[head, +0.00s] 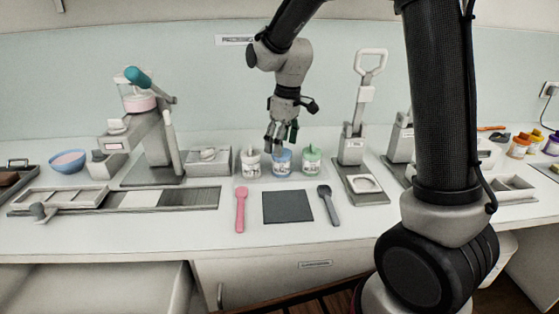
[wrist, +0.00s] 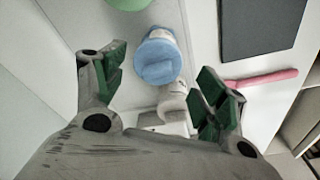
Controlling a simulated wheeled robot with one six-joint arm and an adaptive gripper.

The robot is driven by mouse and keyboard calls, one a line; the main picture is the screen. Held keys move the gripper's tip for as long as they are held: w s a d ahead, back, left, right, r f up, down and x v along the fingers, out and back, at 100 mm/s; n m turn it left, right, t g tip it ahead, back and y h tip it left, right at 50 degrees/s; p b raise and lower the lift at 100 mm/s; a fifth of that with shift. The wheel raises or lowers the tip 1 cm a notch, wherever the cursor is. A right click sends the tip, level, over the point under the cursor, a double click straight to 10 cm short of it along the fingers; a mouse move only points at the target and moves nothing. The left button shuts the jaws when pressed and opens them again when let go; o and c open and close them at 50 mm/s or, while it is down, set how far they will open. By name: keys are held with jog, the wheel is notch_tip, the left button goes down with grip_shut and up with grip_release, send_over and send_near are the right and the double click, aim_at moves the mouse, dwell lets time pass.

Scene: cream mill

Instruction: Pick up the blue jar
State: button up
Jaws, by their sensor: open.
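The blue jar (head: 282,164) stands upright on the counter, between a white jar (head: 250,163) and a green jar (head: 312,160). My gripper (head: 282,138) is directly above the blue jar in the head view, pointing down. In the wrist view the blue jar's lid (wrist: 157,62) lies beyond the gap between my open fingers (wrist: 160,90), which have green pads. The fingers do not appear closed on anything. The white jar shows in the wrist view (wrist: 172,103) below the blue one, and part of the green jar (wrist: 130,4) shows at the top edge.
In front of the jars lie a pink spoon (head: 241,208), a dark square mat (head: 288,206) and a grey spoon (head: 328,204). A press with a tall handle (head: 353,150) stands to the right. A larger machine (head: 150,135) and a blue bowl (head: 68,162) are to the left.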

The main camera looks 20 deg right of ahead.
aim_at(280, 162)
jog(key=f, duration=0.7)
jog(key=shift+w+a+f, duration=0.1)
jog(key=shift+w+f, duration=0.15)
jog(key=shift+w, duration=0.1)
jog(key=shift+c, duration=0.5)
jog(key=c, duration=0.8)
jog(key=shift+r, duration=0.1)
notch_tip(280, 162, up, 10)
jog(key=shift+f, duration=0.1)
